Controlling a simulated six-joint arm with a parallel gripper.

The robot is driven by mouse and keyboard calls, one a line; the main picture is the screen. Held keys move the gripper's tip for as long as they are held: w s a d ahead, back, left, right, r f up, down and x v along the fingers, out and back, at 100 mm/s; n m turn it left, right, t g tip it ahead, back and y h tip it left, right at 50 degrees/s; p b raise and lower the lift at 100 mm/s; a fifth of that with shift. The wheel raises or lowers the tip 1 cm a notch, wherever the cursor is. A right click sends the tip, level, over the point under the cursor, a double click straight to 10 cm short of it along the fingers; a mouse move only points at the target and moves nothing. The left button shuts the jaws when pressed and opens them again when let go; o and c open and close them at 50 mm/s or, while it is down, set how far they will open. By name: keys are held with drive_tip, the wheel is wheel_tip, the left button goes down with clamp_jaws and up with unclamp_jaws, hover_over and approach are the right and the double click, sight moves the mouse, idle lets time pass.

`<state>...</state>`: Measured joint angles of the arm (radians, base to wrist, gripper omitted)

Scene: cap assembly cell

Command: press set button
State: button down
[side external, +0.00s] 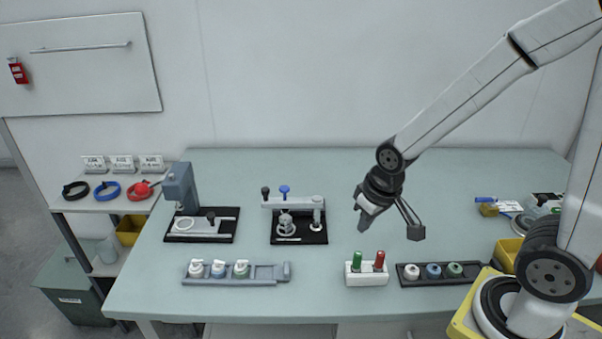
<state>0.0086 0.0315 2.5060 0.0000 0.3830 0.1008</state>
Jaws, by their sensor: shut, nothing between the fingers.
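A white button box (366,279) sits near the front edge of the table, with a green button (357,260) on its left and a red button (379,260) on its right. I cannot read any label telling which is the set button. My gripper (362,227) is shut and empty. In the picture it hangs above the box, apart from both buttons. Its height over them is hard to judge from this view.
A dark tray (408,281) with several round caps stands just right of the box. A grey rack (262,281) with white-topped pieces lies to the left. A lever fixture (300,238) and a press fixture (188,237) stand behind. The table's middle back is clear.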

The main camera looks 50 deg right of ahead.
drive_tip(key=w+d+r+m+g, duration=0.1)
drive_tip(key=w+d+m, duration=0.4)
drive_tip(key=w+m, duration=0.6)
drive_tip(key=w+d+r+m+g, duration=0.1)
drive_tip(key=w+d+m, duration=0.3)
drive_tip(key=w+m, duration=0.7)
drive_tip(key=shift+w+d+r+m+g, duration=0.35)
drive_tip(key=shift+r+m, duration=0.2)
drive_tip(key=shift+m, duration=1.35)
drive_tip(key=shift+f, duration=0.15)
wheel_tip(320, 180, down, 14)
drive_tip(key=shift+r, duration=0.15)
